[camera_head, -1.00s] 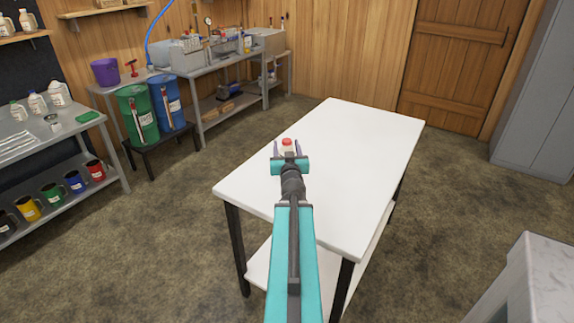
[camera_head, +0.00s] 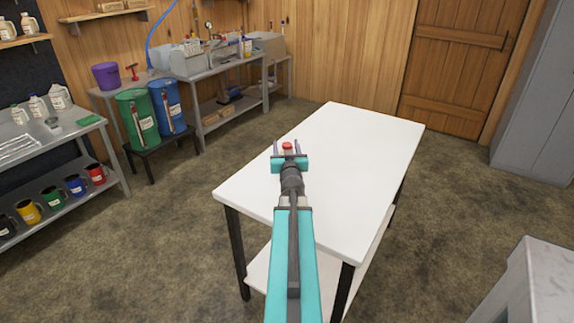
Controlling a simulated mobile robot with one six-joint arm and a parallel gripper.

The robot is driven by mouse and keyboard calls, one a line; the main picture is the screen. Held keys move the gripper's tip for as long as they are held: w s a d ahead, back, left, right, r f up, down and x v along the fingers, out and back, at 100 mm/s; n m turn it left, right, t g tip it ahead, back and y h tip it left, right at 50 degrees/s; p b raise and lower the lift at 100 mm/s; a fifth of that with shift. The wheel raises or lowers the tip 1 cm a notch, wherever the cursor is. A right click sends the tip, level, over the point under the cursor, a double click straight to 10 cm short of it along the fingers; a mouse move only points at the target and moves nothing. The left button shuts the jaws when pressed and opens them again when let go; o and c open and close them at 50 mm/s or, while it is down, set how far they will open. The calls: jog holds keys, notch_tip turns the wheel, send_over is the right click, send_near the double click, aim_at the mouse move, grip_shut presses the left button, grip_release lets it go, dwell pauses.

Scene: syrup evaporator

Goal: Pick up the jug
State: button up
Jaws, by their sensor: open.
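A jug with a red cap (camera_head: 287,146) is on the white table, mostly hidden behind my gripper; only the cap and a little of the pale body show. My gripper (camera_head: 287,149) is open, with one finger on each side of the jug's top. I cannot tell whether the fingers touch it. Several other small jugs (camera_head: 60,97) stand on the left shelf.
The white table (camera_head: 365,150) is otherwise bare on top. Green barrel (camera_head: 138,118) and blue barrel (camera_head: 167,104) stand on a low stand at the left. Coloured mugs (camera_head: 53,194) line the lower left shelf. A grey marble-topped block (camera_head: 553,270) is at the lower right.

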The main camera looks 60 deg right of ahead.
jog(key=shift+p+x, duration=0.3)
jog(key=shift+x, duration=2.1)
jog(key=shift+s+d, duration=0.1)
jog(key=shift+s, duration=0.1)
grip_shut()
